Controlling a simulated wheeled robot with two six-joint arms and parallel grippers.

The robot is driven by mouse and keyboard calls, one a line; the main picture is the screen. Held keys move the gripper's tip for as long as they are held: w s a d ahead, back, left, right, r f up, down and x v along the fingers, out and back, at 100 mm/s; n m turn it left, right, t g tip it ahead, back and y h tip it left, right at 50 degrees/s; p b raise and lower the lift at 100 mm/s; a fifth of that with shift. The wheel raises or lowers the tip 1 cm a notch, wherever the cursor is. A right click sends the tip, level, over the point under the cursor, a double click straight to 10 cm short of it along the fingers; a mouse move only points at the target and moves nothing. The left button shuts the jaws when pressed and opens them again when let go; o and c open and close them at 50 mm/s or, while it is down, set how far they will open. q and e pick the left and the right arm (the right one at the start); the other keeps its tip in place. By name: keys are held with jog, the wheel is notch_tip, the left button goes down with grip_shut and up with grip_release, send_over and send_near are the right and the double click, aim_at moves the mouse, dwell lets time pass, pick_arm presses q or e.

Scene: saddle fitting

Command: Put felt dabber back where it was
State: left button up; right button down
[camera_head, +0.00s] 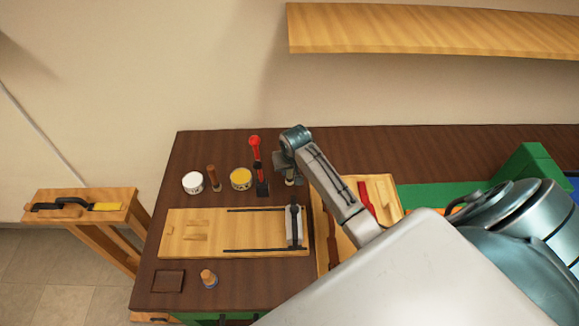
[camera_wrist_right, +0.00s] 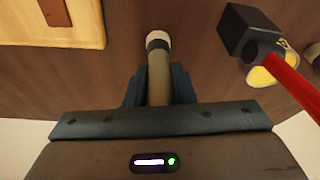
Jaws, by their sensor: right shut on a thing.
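The felt dabber, with a brown handle, dark band and pale tip, shows in the right wrist view (camera_wrist_right: 158,66). My right gripper (camera_wrist_right: 158,88) is shut around its handle, and the pale tip points away from the gripper. In the head view my right gripper (camera_head: 285,162) is over the back of the brown table, just right of the red-handled mallet (camera_head: 255,152). Only a small part of the dabber (camera_head: 290,181) shows below it. I cannot tell whether its tip touches the table. My left gripper is not in view.
The mallet's black head (camera_wrist_right: 246,32) and a yellow pot (camera_head: 241,179) are close beside the dabber. A brown-handled tool (camera_head: 213,177) and a white pot (camera_head: 193,182) stand further left. A wooden board (camera_head: 190,246) lies in front. A small bottle (camera_head: 208,279) stands near the front edge.

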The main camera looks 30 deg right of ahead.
jog(key=shift+f, duration=0.2)
jog(key=c, duration=1.2)
grip_release()
jog(key=shift+c, duration=0.2)
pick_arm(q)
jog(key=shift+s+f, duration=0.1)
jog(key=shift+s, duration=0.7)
pick_arm(e)
jog(key=shift+r, duration=0.1)
jog(key=shift+r, duration=0.2)
jog(key=shift+s+r+b, duration=0.1)
jog(key=shift+r+b, duration=0.2)
pick_arm(q)
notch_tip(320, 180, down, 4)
jog(key=b, duration=0.3)
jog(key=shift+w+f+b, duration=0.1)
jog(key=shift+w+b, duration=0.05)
jog(key=shift+b, duration=0.15)
pick_arm(e)
jog(key=v, duration=1.1)
